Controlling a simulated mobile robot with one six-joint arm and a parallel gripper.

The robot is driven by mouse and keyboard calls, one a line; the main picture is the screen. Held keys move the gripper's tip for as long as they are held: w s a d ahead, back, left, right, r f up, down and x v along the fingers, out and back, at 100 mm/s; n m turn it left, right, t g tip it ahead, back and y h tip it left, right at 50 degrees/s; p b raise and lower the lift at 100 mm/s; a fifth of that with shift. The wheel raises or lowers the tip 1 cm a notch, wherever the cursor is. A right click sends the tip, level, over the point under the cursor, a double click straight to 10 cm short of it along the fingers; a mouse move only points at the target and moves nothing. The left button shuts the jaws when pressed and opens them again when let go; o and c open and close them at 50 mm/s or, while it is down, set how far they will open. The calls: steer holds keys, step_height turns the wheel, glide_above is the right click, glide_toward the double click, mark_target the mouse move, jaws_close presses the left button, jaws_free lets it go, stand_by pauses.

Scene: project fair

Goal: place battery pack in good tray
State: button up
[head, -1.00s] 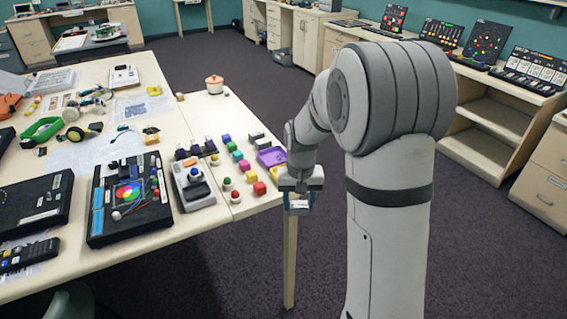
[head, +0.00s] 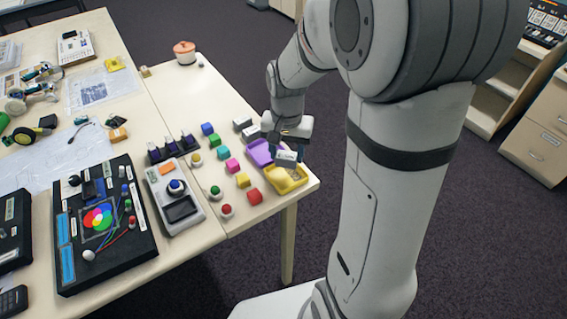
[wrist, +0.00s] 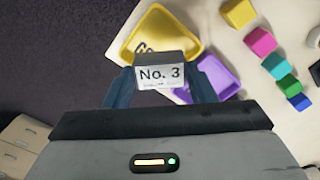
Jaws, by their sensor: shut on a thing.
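My gripper (head: 287,147) is shut on a battery pack (head: 286,156), a small dark box with a white label. In the wrist view the label of the pack (wrist: 160,75) reads "No. 3". The pack is held above the trays at the table's near right corner. The yellow tray (head: 299,181) lies partly behind and below it; in the wrist view the yellow tray (wrist: 188,20) has a dark mark on its floor. The purple tray (head: 258,152) lies beside it, partly hidden by my gripper.
Two similar grey and white boxes (head: 246,128) stand behind the purple tray. Left of the trays are rows of coloured cubes (head: 232,165) and round buttons (head: 226,210). The table edge is close on the right.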

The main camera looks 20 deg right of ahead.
mark_target(286, 166)
steer(key=shift+f, duration=2.6)
steer(key=shift+f, duration=0.1)
steer(key=o, duration=0.5)
steer(key=shift+f, duration=0.1)
steer(key=shift+o, duration=1.1)
